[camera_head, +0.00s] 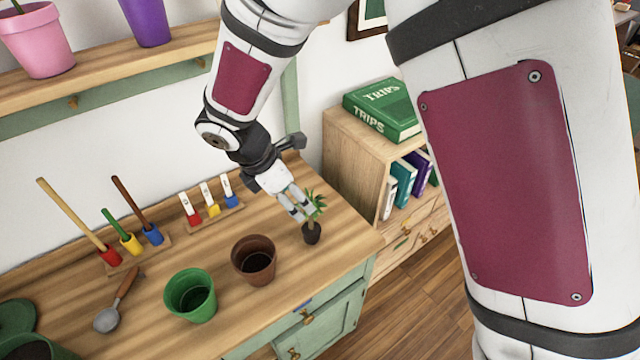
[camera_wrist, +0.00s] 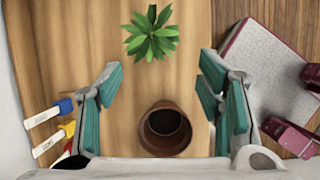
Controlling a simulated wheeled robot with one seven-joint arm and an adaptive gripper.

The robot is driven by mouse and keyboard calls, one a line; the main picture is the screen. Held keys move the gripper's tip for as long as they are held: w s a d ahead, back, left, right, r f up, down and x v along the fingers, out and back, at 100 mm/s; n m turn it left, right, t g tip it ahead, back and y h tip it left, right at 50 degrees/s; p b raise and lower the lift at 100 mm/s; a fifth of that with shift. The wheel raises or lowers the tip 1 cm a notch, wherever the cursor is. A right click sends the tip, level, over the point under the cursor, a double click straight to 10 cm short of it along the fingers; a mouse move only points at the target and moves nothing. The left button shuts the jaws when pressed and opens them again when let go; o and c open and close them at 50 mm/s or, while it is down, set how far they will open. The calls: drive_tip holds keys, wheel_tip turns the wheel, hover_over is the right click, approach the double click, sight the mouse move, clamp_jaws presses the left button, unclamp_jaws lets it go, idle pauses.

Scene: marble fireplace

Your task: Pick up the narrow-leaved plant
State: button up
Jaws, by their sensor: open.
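The narrow-leaved plant (camera_head: 312,228) stands on the bench top near its right end, with green leaves, a thin stem and a dark root ball. My gripper (camera_head: 298,212) is open and empty, close above and beside its leaves at the left. In the wrist view the plant (camera_wrist: 151,33) shows from above, beyond the open fingers (camera_wrist: 165,95) and a little left of the middle between them. Its stem and root ball are hidden there under the leaves. I cannot tell whether a finger touches a leaf.
A brown pot (camera_head: 254,259) with soil and a green pot (camera_head: 190,295) stand left of the plant. A wooden bookcase (camera_head: 352,150) stands at the right. The bench's front edge is close to the plant.

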sight(309, 220)
drive_tip(key=shift+n, duration=0.4)
drive_tip(key=x, duration=0.8)
drive_tip(key=shift+w+a+f, duration=0.2)
drive_tip(key=shift+a+f, duration=0.1)
drive_tip(key=shift+f, duration=0.05)
drive_tip(key=shift+p+x, duration=0.55)
drive_tip(key=shift+x, duration=2.65)
drive_tip(key=shift+w, duration=0.15)
drive_tip(key=shift+c, duration=0.3)
drive_tip(key=c, duration=1.1)
